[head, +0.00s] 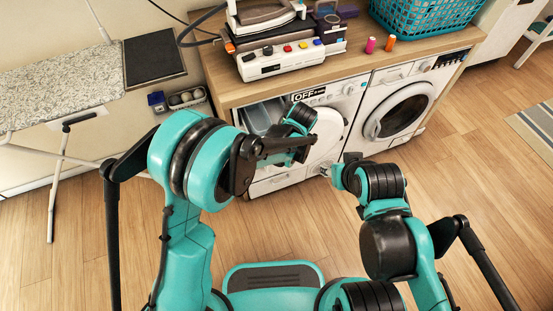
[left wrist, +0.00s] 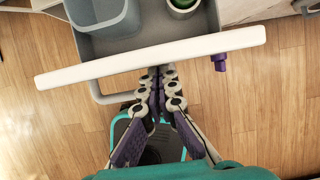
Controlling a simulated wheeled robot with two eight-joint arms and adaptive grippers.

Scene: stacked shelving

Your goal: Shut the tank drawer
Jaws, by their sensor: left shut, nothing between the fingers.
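The tank drawer's white front panel (left wrist: 150,57) crosses the left wrist view, with its grey tray (left wrist: 130,42) pulled out behind it. A blue-grey bin (left wrist: 104,14) and a small cup with something green (left wrist: 184,7) are in the tray. A grey loop handle (left wrist: 97,93) shows below the panel. In the head view the open drawer (head: 258,116) is partly hidden by my left arm. My left gripper (left wrist: 158,72) is shut and empty, its tips at the panel's lower edge; contact is unclear. My right gripper (head: 325,171) is in front of the left machine; its fingers are too small to judge.
Two front-loading machines stand under a wooden counter (head: 225,89); the right machine's round door (head: 401,111) is closed. An iron station (head: 275,45), thread spools (head: 371,44) and a blue basket (head: 424,16) are on top. An ironing board (head: 62,83) stands left. The wooden floor ahead is clear.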

